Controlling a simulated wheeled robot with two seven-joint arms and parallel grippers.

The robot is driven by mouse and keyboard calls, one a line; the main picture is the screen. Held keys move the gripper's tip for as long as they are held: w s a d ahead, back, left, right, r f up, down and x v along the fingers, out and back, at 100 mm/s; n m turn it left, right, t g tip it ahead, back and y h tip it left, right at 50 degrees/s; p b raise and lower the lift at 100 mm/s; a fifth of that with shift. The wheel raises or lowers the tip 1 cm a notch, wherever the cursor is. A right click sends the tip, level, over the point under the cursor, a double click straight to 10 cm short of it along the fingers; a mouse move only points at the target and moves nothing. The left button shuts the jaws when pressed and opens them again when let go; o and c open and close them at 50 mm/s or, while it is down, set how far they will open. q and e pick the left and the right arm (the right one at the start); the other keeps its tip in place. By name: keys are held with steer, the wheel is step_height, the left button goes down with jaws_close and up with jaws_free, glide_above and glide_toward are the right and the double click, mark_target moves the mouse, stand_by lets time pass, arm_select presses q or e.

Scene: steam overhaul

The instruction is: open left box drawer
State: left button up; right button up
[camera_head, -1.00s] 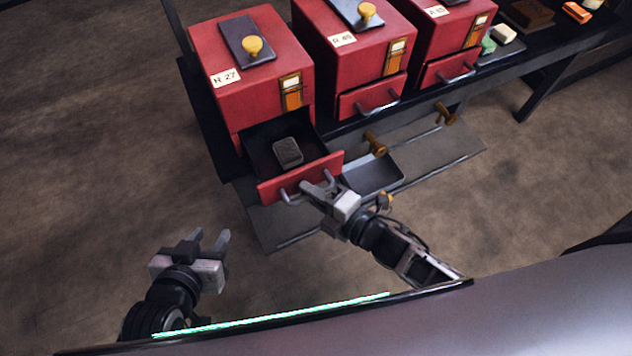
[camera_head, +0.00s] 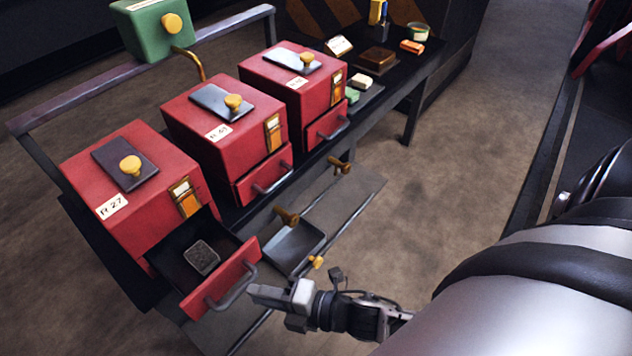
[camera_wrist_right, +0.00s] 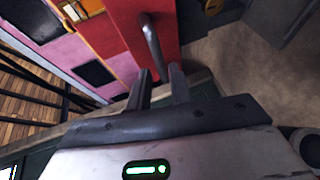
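The left red box (camera_head: 130,190), with a label that seems to read R 27, stands at the near end of the bench. Its drawer (camera_head: 222,278) is pulled well out, and a dark grey block (camera_head: 202,257) lies inside. The drawer has a grey bar handle (camera_head: 238,290). My right gripper (camera_head: 256,293) is just right of this handle. In the right wrist view its two fingers (camera_wrist_right: 160,85) are apart, with the handle (camera_wrist_right: 152,42) just beyond their tips; nothing is clamped between them. My left gripper is out of view.
Two more red boxes, middle (camera_head: 225,135) and right (camera_head: 295,90), have shut drawers. A grey tray (camera_head: 292,248) and brass knobs (camera_head: 287,217) are below the bench front. A green box (camera_head: 150,30) sits behind. Floor to the right is clear.

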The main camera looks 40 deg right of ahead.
steer(key=v, duration=1)
steer(key=shift+s+d, duration=0.2)
steer(key=shift+s, duration=0.05)
steer(key=shift+r, duration=0.15)
steer(key=w+d+r+m+g+h, duration=0.15)
steer(key=w+d+m+h, duration=0.5)
steer(key=m, duration=0.65)
steer(key=s+a+r+m+g+h, duration=0.2)
steer(key=s+r+m+g+h, duration=0.15)
steer(key=s+m+g, duration=0.55)
steer(key=w+a+f+t+y, duration=0.3)
steer(key=w+a+f+t, duration=0.2)
steer(key=w+t, duration=0.2)
steer(key=shift+w+a+t, duration=0.25)
steer(key=shift+w+t, duration=0.05)
steer(key=shift+t, duration=0.55)
